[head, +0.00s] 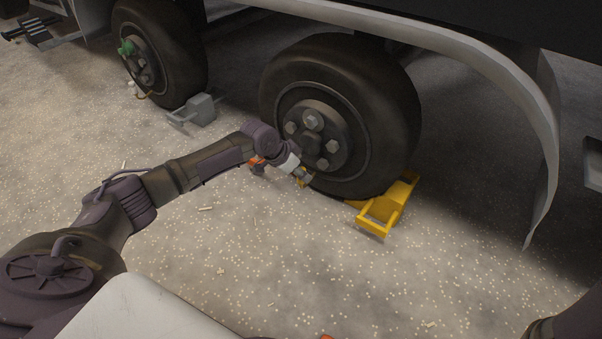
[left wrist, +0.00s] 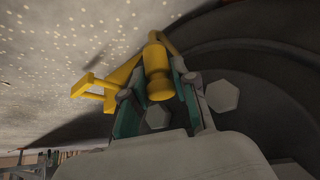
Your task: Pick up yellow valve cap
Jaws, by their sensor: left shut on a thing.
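The yellow valve cap (left wrist: 158,70) shows in the left wrist view between the two fingers of my left gripper (left wrist: 157,95). The gripper is shut on it. In the head view my left gripper (head: 303,174) is at the lower left of the right-hand wheel's hub, close to the tyre. The cap is small in that view and a bit of yellow shows by the fingers. My right gripper is not in view.
The right-hand wheel (head: 395,110) rests by a yellow wheel chock (head: 376,217). Another wheel (head: 188,50) with a grey chock (head: 201,110) stands to the left. A fender (head: 500,65) curves down at right. The speckled floor in front is mostly clear.

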